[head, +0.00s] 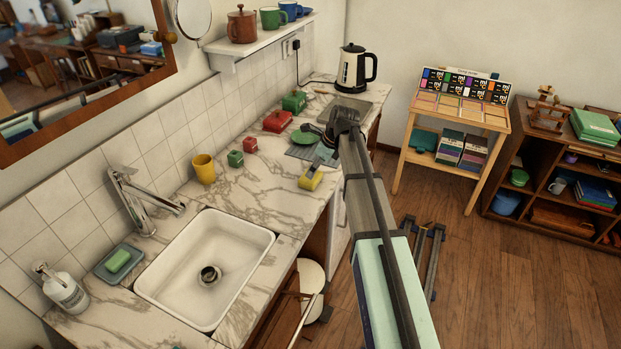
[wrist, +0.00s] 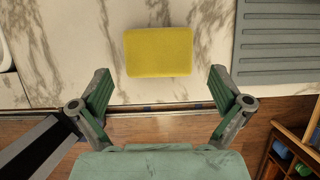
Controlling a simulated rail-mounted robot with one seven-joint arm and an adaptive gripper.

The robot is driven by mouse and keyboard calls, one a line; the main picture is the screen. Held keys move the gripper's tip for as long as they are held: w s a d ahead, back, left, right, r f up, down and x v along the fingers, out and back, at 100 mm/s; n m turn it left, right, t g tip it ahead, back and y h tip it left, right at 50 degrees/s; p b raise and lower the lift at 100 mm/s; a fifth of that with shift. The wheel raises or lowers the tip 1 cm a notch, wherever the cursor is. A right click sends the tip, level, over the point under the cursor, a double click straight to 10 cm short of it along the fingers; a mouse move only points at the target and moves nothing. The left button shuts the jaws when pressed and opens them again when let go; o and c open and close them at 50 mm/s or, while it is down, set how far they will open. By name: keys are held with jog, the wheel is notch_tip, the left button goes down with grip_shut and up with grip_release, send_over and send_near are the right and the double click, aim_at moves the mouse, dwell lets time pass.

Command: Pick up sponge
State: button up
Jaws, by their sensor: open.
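A yellow sponge (wrist: 159,52) lies flat on the marble counter near its front edge. It also shows in the head view (head: 310,180), right of the sink. My gripper (wrist: 160,76) is open and empty in the wrist view. Its two fingers are wide apart, and the sponge shows beyond the gap between them, not touched. In the head view my gripper (head: 323,154) hangs over the counter, just beyond the sponge. How high it is above the counter I cannot tell.
The white sink (head: 170,290) with its faucet (head: 140,203) is on the left. A ridged grey drainboard (wrist: 280,40) is right of the sponge. A yellow mug (head: 204,169), small red and green containers and a kettle (head: 355,68) stand further back. A soap dish (head: 108,274) holds a green bar.

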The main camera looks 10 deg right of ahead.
jog(key=shift+p+x, duration=1)
jog(key=shift+x, duration=1.7)
jog(key=shift+s+a, duration=0.1)
jog(key=c, duration=0.6)
